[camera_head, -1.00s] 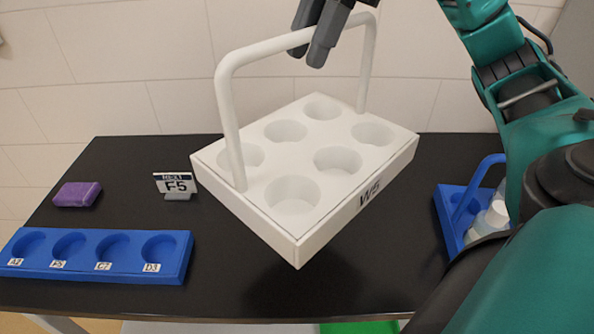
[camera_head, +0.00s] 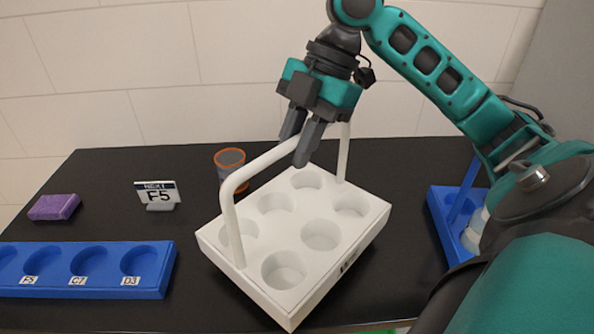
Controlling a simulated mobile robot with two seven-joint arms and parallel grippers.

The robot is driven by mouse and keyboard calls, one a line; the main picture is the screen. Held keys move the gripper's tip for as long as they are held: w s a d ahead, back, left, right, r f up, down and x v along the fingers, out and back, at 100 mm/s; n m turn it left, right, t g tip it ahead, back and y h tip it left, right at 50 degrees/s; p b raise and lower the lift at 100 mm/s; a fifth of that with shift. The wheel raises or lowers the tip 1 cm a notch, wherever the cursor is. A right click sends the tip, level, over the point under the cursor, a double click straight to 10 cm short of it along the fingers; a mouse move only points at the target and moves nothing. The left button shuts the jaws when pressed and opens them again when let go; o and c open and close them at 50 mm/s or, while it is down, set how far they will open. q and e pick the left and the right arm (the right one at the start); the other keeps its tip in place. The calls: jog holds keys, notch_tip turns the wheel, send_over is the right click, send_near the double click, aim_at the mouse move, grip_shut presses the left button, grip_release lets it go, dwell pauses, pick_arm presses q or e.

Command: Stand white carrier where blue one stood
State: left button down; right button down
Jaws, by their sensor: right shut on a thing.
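The white carrier (camera_head: 375,222) has empty round wells and a tall arched handle. It is in the middle of the head view, tilted in the picture, low over or on the black table; I cannot tell whether it touches. My right gripper (camera_head: 303,150) is shut on the top bar of its handle. The blue carrier (camera_head: 436,205) stands at the right of the table, partly hidden behind my right arm, with a pale bottle (camera_head: 472,238) in it. My left gripper is not in view.
A blue rack (camera_head: 110,292) with labelled wells is at the front left. The cup is close behind the white carrier.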

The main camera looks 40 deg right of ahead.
jog(key=shift+f+b, duration=0.6)
jog(key=shift+f, duration=1.4)
jog(key=c, duration=1.3)
grip_release()
jog(key=shift+c, duration=0.2)
jog(key=o, duration=0.3)
jog(key=p+v, duration=0.2)
jog(key=v, duration=1)
jog(key=shift+p, duration=0.4)
